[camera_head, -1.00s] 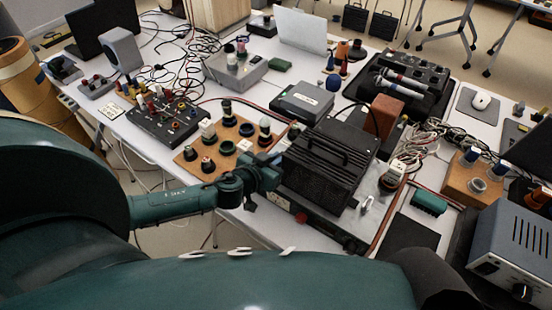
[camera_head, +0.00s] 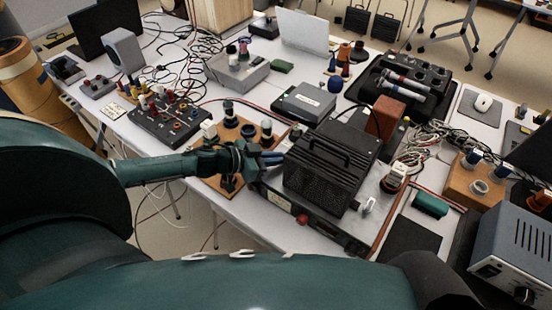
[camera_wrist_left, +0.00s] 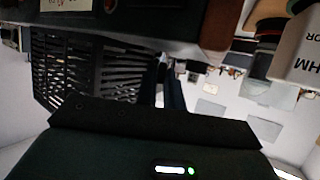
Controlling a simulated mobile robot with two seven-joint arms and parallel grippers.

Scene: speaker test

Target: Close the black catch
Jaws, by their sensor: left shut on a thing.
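The black vented box (camera_head: 328,165), with a handle on top, sits on a grey metal unit at the table's front. My left gripper (camera_head: 272,158) is at its left side, with its fingers pointing right. In the left wrist view, the vented grille (camera_wrist_left: 85,70) fills the left side, and the two dark fingers (camera_wrist_left: 163,92) stand close together beside it. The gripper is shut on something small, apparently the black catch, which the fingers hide. I cannot make out the catch's position. My right gripper is not in view.
A wooden board (camera_head: 224,165) with several knobs and sockets lies just behind and left of my left gripper. A grey box (camera_head: 304,103) stands behind the vented box. A brown block (camera_head: 384,117) and tangled cables are close on its right.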

